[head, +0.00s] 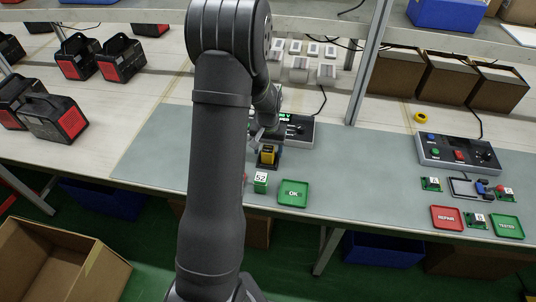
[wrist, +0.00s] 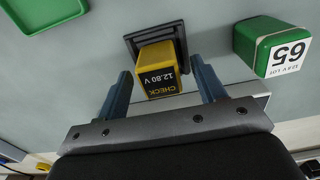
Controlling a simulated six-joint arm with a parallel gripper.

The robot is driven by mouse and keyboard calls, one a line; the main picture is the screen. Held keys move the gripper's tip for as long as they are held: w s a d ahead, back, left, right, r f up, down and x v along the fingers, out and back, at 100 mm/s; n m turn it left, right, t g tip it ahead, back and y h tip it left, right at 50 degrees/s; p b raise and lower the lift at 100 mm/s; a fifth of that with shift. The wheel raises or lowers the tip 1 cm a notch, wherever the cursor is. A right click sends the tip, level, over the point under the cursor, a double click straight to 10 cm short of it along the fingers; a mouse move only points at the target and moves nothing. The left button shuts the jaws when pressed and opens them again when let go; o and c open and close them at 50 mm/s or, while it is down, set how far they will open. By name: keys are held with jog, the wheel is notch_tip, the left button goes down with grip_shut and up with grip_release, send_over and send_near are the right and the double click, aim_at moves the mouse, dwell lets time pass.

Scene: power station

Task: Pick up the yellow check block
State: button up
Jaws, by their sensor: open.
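The yellow check block (wrist: 158,70) has a black label reading "CHECK 12.80 V", upside down in the wrist view. It sits in a dark square holder on the grey mat. It also shows in the head view (head: 268,154), just right of my arm. My gripper (wrist: 162,82) is open, with one blue-grey finger on each side of the block's near part. The fingers look apart from the block, though I cannot tell how far down they reach beside it. In the head view my arm hides most of the gripper.
A green block with a white number label (wrist: 272,46) stands close by; it also shows in the head view (head: 261,182). A green OK tray (head: 293,194) lies to its right. A meter box (head: 299,131) stands behind the yellow block. Black-red battery packs (head: 122,58) stand at the left.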

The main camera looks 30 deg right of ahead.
jog(key=shift+f, duration=0.9)
jog(key=shift+c, duration=0.2)
